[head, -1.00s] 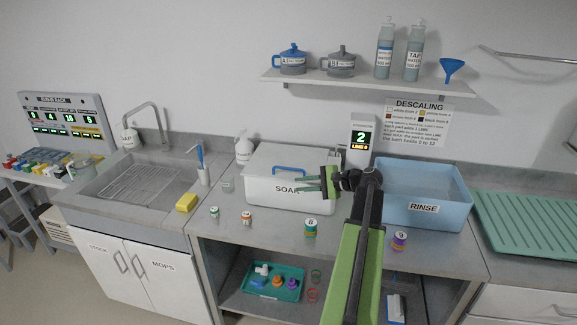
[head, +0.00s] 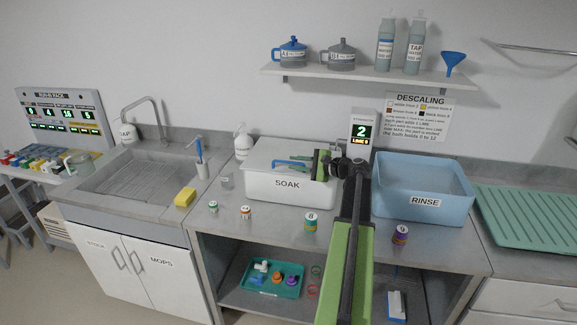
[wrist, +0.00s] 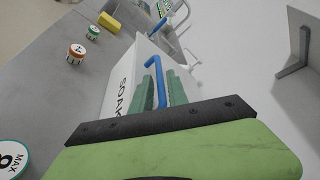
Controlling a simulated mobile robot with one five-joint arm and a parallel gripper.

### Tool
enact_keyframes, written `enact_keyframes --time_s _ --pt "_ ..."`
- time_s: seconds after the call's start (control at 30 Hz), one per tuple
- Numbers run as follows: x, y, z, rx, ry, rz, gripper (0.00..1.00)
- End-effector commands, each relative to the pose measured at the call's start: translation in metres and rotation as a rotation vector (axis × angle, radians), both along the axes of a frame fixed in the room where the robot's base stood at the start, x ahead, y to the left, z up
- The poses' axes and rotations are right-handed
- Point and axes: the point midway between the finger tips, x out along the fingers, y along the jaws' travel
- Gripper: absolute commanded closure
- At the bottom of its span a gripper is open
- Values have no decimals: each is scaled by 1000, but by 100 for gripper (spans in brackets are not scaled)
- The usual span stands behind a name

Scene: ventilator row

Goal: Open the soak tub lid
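The soak tub (head: 290,187) is a white box labelled SOAK on the counter. Its light grey lid (head: 266,151) lies flat on top and looks shut. The lid's blue handle (head: 284,163) is a raised bar. My gripper (head: 304,163) is low over the right part of the lid, at the handle. In the wrist view, the teal fingers (wrist: 162,88) stand close on either side of the blue handle (wrist: 159,82). I cannot tell whether they touch or grip it. My gripper hides the lid's right part in the head view.
A blue RINSE basin (head: 424,188) stands to the right, and a descaling display (head: 361,131) stands behind. Small labelled jars (head: 310,221) line the counter's front. A white pump bottle (head: 242,142) is by the tub's back left. A shelf (head: 368,76) hangs above.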

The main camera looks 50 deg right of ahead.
Motion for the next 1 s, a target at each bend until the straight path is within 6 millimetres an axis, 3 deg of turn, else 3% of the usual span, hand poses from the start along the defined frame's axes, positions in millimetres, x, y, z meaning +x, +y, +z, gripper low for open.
enact_keyframes --time_s 0.1,0.3,0.57,0.7,1.0 --pt "22 5 -6 1 0 2 80" --pt "37 9 -8 1 0 1 80" --pt "38 9 -8 0 0 1 80" --pt "38 9 -8 0 0 1 98" --pt "38 9 -8 0 0 1 100"
